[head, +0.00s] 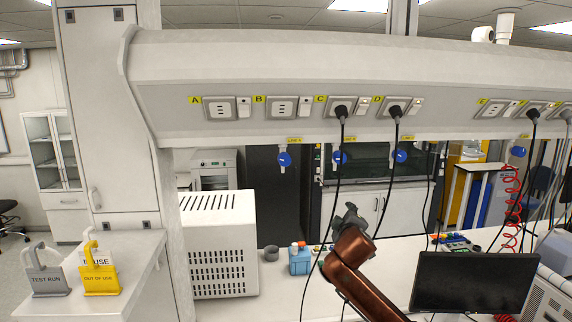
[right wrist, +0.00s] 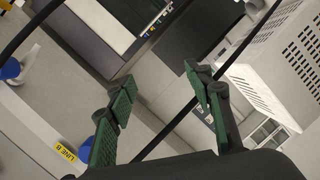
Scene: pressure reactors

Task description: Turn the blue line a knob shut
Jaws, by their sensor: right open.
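In the head view, the line A knob (head: 284,159) is a round blue knob under the overhead panel, below a small yellow label (head: 294,140). A pale part sticks up above the knob; its exact turn is too small to tell. My right gripper (head: 350,212) is below and to the right of it, apart from it, in front of the bench. In the right wrist view, the right gripper (right wrist: 160,82) has its green-padded fingers spread with no knob between them. The line B label (right wrist: 67,153) shows there, with a blue knob (right wrist: 86,149) partly hidden by a finger. My left gripper is out of view.
Other blue knobs, including one at the middle (head: 400,156), hang along the panel. A black cable (head: 338,185) hangs close to my right gripper and crosses between its fingers in the wrist view. A white vented box (head: 220,240), blue bottle (head: 299,262) and monitor (head: 470,283) stand on the bench.

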